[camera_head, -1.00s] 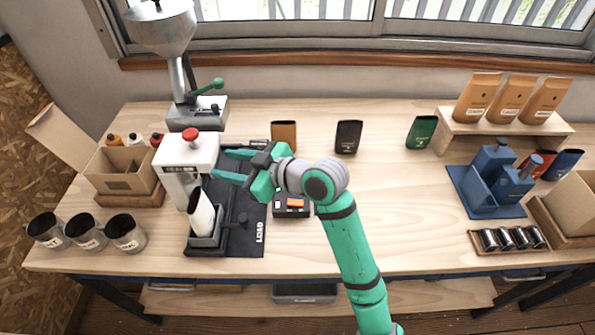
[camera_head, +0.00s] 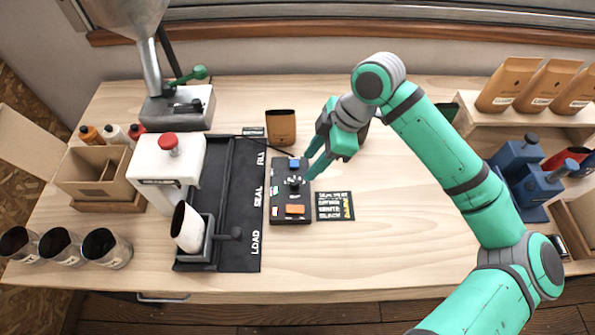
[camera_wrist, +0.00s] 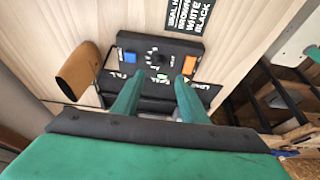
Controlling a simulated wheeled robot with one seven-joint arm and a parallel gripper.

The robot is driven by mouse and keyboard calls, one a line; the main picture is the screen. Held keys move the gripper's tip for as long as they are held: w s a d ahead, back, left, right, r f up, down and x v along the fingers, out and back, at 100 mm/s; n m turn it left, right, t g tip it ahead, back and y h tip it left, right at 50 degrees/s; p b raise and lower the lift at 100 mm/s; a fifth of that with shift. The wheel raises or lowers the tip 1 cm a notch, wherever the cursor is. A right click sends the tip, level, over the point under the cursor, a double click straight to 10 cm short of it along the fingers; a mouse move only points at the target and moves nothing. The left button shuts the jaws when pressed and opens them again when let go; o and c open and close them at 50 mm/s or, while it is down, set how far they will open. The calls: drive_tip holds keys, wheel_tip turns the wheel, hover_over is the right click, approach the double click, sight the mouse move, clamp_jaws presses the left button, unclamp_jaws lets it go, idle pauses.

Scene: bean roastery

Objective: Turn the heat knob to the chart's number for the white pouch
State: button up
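The heat knob (camera_head: 294,182) is a small dark knob on the black control box (camera_head: 289,212), between a blue button and an orange button. It also shows in the wrist view (camera_wrist: 153,57), ahead of my fingers. The chart (camera_head: 334,206) lies right of the box and appears at the top of the wrist view (camera_wrist: 188,14); its numbers are too small to read. The white pouch (camera_head: 186,229) stands tilted in a grey holder on the LOAD end of the dark mat. My gripper (camera_head: 307,168) is open and empty above the box, its fingertips apart and short of the knob.
The white sealer (camera_head: 166,165) with a red knob stands left of the mat (camera_head: 244,190). A brown pouch (camera_head: 281,127) stands behind the box. Blue containers (camera_head: 520,170) and a pouch shelf are at the right. The tabletop in front of the box is clear.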

sight(295, 181)
drive_tip(key=x, duration=0.9)
drive_tip(key=shift+a+f, duration=0.1)
drive_tip(key=shift+f, duration=0.1)
drive_tip(key=shift+w, duration=0.1)
clamp_jaws()
